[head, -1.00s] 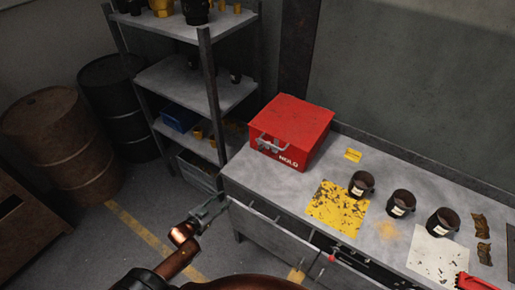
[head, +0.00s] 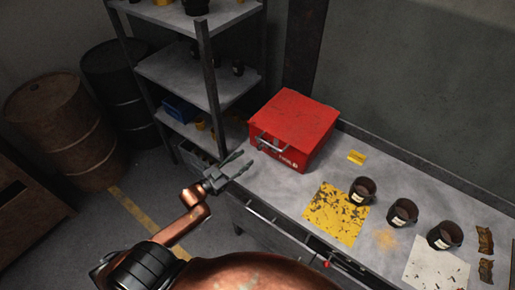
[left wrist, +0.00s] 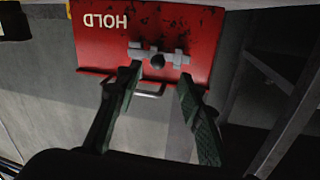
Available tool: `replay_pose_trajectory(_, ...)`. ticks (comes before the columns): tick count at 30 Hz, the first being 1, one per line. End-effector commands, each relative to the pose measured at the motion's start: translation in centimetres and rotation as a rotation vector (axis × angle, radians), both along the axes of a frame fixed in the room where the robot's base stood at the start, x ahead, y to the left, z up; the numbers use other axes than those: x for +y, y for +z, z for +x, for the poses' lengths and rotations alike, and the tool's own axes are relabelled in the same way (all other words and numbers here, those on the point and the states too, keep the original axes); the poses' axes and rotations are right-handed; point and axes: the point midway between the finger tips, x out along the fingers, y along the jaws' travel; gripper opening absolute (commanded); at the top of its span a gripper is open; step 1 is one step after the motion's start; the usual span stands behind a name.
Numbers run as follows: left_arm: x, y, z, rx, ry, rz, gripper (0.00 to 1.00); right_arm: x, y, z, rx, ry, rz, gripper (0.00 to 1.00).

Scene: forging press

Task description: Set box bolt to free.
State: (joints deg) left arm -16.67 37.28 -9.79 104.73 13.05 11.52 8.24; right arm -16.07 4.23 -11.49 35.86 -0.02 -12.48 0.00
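The red box (head: 292,122) stands shut on the far left end of the workbench. Its bolt, a grey sliding bar with a dark round knob (left wrist: 157,61), is on the front face; in the left wrist view it appears inverted, with HOLD lettering beside it. A grey handle (left wrist: 146,91) is also on the box, and it shows in the head view (head: 273,146). My left gripper (head: 245,162) is open and empty, just in front of the box's left front side. In the wrist view its fingertips (left wrist: 159,74) lie either side of the knob in the picture, apparently not touching it.
The workbench (head: 285,190) holds a yellow worn plate (head: 335,212), several dark cups (head: 402,212) and a small yellow label (head: 356,157). A metal shelf rack (head: 190,75) stands left of the box. Two drums (head: 65,130) stand farther left on the floor.

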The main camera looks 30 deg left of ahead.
Motion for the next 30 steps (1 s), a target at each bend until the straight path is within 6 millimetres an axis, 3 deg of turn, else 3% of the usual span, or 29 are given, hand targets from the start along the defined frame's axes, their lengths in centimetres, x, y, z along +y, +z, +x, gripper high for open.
replay_pose_trajectory(10,-1.7,0.1,5.3,-0.001,-0.005,0.0,0.35,-0.7,0.1,-4.1,0.049,-0.008,-0.008,0.4)
replay_pose_trajectory(16,-2.0,0.0,6.6,0.0,-0.003,0.0,0.35,-1.1,0.2,-3.2,0.04,-0.005,-0.012,0.4)
replay_pose_trajectory(24,-1.9,0.0,6.6,0.0,-0.001,0.0,0.35,-1.1,0.3,-1.4,0.015,-0.001,-0.011,0.4)
replay_pose_trajectory(30,-1.9,0.0,6.6,0.0,-0.001,0.0,0.22,-0.8,0.2,-1.7,0.018,-0.003,-0.009,0.4)
